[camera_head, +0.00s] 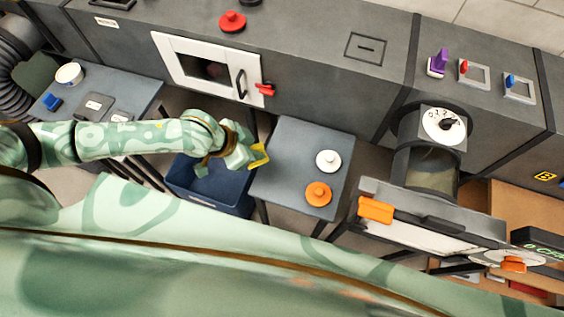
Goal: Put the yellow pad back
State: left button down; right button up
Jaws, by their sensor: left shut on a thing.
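The yellow pad (260,155) is held at the tip of my left gripper (250,156), which comes in from the left. My gripper is shut on it. The pad is near the left edge of the small grey table (287,165), in front of the white-framed door. I cannot tell whether the pad touches the table. My fingers hide part of the pad. My right gripper is not in view.
A white round knob piece (328,161) and an orange one (318,194) sit on the small table's right side. A dark blue bin (213,188) is below my gripper. A grey side table (133,91) stands left. The white-framed door (195,64) has a red latch (265,89).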

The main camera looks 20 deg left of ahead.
pick_arm(q)
jog(key=b+x, duration=0.1)
jog(key=x, duration=0.2)
jog(key=d+b+x, duration=0.1)
jog(key=x, duration=0.2)
jog(key=d+r+x, duration=0.1)
jog(key=x, duration=0.2)
jog(key=shift+b, duration=0.4)
notch_tip(320, 180, down, 4)
jog(key=shift+d+r+b, duration=0.2)
jog(key=shift+b, duration=0.55)
jog(key=shift+r, duration=0.15)
jog(key=c, duration=1.4)
grip_release()
